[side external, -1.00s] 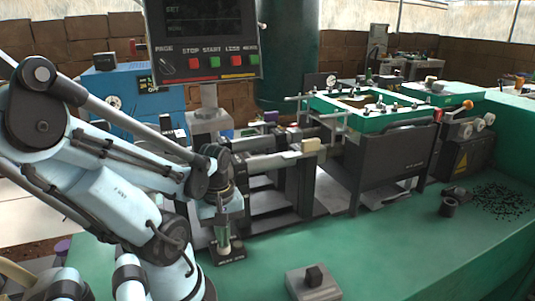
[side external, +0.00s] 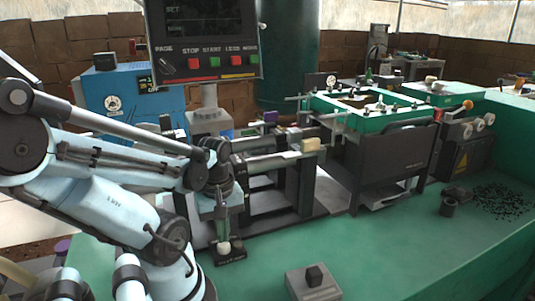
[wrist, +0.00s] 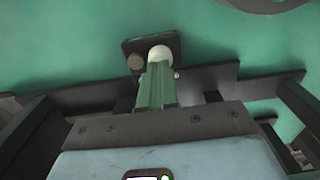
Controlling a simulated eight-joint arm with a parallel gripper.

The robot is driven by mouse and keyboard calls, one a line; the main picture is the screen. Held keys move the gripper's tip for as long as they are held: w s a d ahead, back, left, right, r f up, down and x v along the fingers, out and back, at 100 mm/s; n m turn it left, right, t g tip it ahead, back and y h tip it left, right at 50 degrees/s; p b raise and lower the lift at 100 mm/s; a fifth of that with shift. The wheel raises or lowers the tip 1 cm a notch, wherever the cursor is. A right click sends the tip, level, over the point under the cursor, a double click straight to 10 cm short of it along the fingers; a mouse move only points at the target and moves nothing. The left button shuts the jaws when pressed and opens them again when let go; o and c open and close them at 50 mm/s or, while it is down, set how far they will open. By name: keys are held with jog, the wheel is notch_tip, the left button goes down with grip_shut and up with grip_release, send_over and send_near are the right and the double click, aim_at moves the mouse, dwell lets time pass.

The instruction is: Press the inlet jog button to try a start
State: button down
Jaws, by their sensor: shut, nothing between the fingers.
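The inlet jog button appears to be the pale round knob (side external: 223,247) on a small black base plate (side external: 236,256) on the green bench; the plate's lettering is too small to read. In the wrist view the knob (wrist: 160,53) shows just beyond the fingertips, with its black plate (wrist: 133,46) around it. My gripper (side external: 222,238) points down over the plate, its green fingers shut and empty. In the wrist view the fingers (wrist: 158,67) overlap the knob's near edge. I cannot tell whether they touch it.
A grey box with a black knob (side external: 313,283) stands on the bench to the right. A control panel (side external: 203,40) with coloured buttons hangs above. The machine (side external: 390,160) fills the middle and right behind.

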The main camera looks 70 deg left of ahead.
jog(key=shift+r, duration=0.4)
jog(key=shift+r, duration=0.1)
jog(key=shift+r, duration=1.4)
